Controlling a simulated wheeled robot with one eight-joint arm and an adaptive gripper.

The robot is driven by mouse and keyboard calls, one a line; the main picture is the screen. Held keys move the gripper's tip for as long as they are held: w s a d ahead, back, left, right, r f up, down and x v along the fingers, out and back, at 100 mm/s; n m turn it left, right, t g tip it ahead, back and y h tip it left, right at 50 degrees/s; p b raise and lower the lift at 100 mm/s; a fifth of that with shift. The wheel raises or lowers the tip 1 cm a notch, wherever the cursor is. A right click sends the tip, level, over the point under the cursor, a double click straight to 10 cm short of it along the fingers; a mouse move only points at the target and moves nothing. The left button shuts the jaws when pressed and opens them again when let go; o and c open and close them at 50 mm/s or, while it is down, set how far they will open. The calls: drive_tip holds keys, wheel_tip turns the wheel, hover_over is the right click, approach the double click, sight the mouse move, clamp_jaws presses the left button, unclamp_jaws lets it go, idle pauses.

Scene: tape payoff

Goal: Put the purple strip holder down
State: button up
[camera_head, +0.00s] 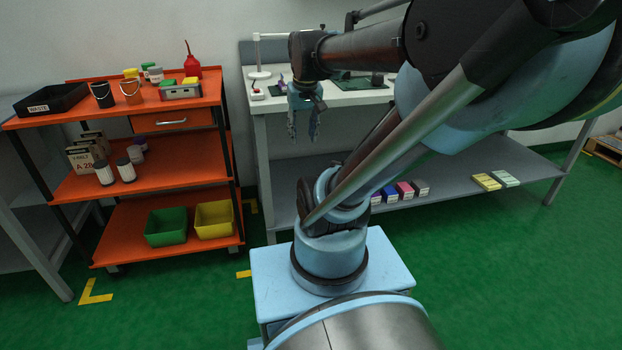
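My gripper (304,138) hangs pointing down in front of the workbench's front edge, near its left end. Its two fingers are apart and I see nothing between them. A small purple item (281,84) shows on the workbench top (349,97), just left of and behind my gripper's wrist. It may be the strip holder, but it is too small and partly hidden to be sure. It looks apart from the fingers.
A lamp (258,52) and a small white box (257,94) stand at the bench's left end. A green mat (352,84) lies behind my arm. Small boxes (404,190) sit on the lower shelf (450,177). An orange cart (150,187) stands left. My arm hides much of the bench.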

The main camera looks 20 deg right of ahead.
drive_tip(key=s+f, duration=0.9)
drive_tip(key=f, duration=0.1)
drive_tip(key=shift+s+f+g, duration=0.15)
drive_tip(key=shift+s+g, duration=0.15)
drive_tip(key=shift+d, duration=0.1)
